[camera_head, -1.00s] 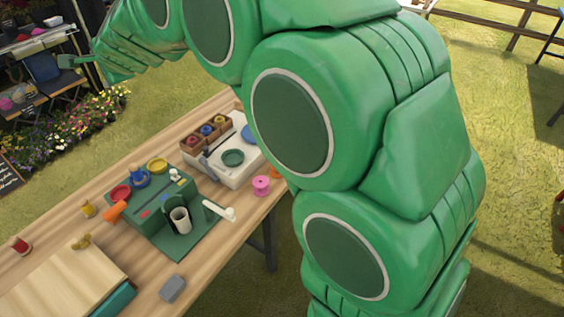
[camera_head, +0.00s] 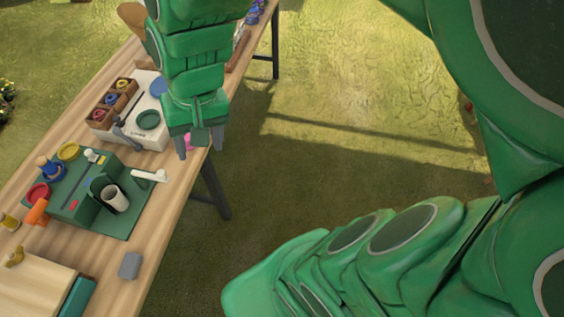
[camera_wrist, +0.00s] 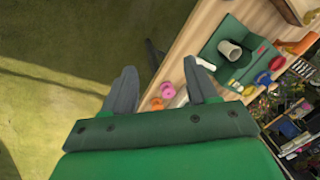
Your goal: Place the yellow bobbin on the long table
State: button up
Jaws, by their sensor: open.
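The long wooden table (camera_head: 170,205) runs diagonally through the left of the head view. A small yellow spool (camera_head: 10,221) stands on it at the left picture edge. A round yellow piece (camera_head: 68,151) sits on the green machine; I cannot tell which is the yellow bobbin. My gripper (camera_head: 200,144) is open and empty, fingers down, over the table's right edge. It partly hides a pink bobbin (camera_head: 189,142). In the wrist view, the pink bobbin (camera_wrist: 168,90) and an orange bobbin (camera_wrist: 157,104) lie between the open fingers' lines of sight.
The green machine (camera_head: 70,205) with a white cup (camera_head: 116,199) stands mid-table. Behind it is a white device (camera_head: 145,132) with small wooden boxes (camera_head: 115,98). A grey block (camera_head: 130,265) and a pale board (camera_head: 35,285) lie nearer. Grass is right of the table.

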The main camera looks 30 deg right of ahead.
jog(key=s+d+f+n+g+h, duration=0.1)
jog(key=s+d+g+h, duration=0.1)
jog(key=s+d, duration=0.6)
jog(key=s, duration=0.3)
jog(key=shift+s+f, duration=0.3)
jog(key=shift+f, duration=0.1)
